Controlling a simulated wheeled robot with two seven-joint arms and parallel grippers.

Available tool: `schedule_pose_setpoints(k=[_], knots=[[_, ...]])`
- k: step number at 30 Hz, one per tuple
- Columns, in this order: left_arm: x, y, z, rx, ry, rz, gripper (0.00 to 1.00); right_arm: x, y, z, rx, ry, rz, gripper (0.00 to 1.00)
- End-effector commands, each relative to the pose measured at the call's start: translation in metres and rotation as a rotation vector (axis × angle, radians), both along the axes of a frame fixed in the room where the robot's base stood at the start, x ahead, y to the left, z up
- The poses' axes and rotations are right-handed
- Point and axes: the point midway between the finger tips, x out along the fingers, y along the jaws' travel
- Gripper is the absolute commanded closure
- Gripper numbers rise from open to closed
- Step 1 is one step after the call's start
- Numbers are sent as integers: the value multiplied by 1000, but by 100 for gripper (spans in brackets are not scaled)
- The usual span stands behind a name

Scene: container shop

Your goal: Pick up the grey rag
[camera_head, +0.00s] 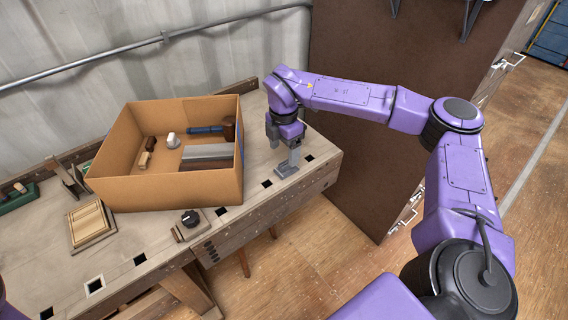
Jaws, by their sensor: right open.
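My right gripper (290,157) points down at the right end of the workbench, to the right of the cardboard box, and is open. A small flat grey piece (286,172) shows on the bench top at its fingertips. I cannot tell for sure whether this is the grey rag or part of the gripper, or whether they touch. A flat grey item (207,152) also lies inside the box; its kind is unclear. My left gripper is not in view.
The open cardboard box (180,190) on the workbench (130,240) holds a mallet (212,129) and small items. A slatted wooden block (90,222) and a black knob (190,217) lie in front. A brown cabinet (370,170) stands right of the bench.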

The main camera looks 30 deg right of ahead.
Motion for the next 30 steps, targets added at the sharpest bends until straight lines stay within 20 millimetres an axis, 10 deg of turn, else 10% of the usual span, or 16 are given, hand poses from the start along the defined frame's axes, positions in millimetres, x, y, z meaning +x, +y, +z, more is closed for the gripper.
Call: schedule_pose_setpoints(k=[19,25,30], knots=[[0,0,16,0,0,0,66,0,-9,-64,0,-2,1,21],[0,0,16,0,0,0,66,0,-9,-64,0,-2,1,80],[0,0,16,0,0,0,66,0,-9,-64,0,-2,1,86]])
